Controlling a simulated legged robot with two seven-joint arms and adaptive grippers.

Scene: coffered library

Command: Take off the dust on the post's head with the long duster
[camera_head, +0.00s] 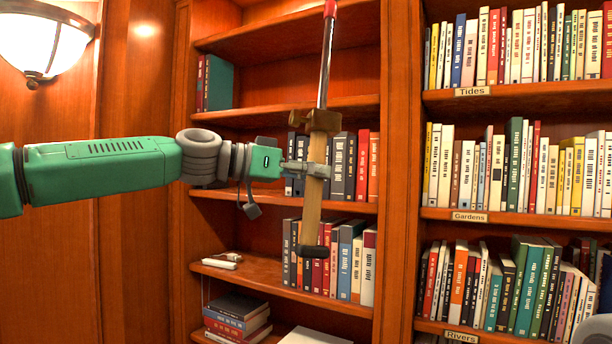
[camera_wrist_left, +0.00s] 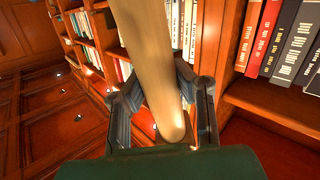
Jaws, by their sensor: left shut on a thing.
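My left gripper (camera_head: 316,169) comes in from the left and is shut on the wooden handle of the long duster (camera_head: 313,205). The duster stands nearly upright, with a dark cap at its lower end and a brass-coloured collar above the gripper. A thin metal shaft rises to a red part at the top edge of the head view; anything above that is out of frame. In the left wrist view the pale handle (camera_wrist_left: 148,60) runs between the two fingers of the gripper (camera_wrist_left: 165,105). I cannot make out the post's head or its dust in either view. My right gripper is not in view.
A wooden bookcase (camera_head: 400,200) full of books stands behind the duster. Its shelves carry labels such as Tides (camera_head: 472,91) and Gardens (camera_head: 469,217). A wall lamp (camera_head: 42,42) hangs at upper left. A small white object (camera_head: 222,262) lies on a lower shelf.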

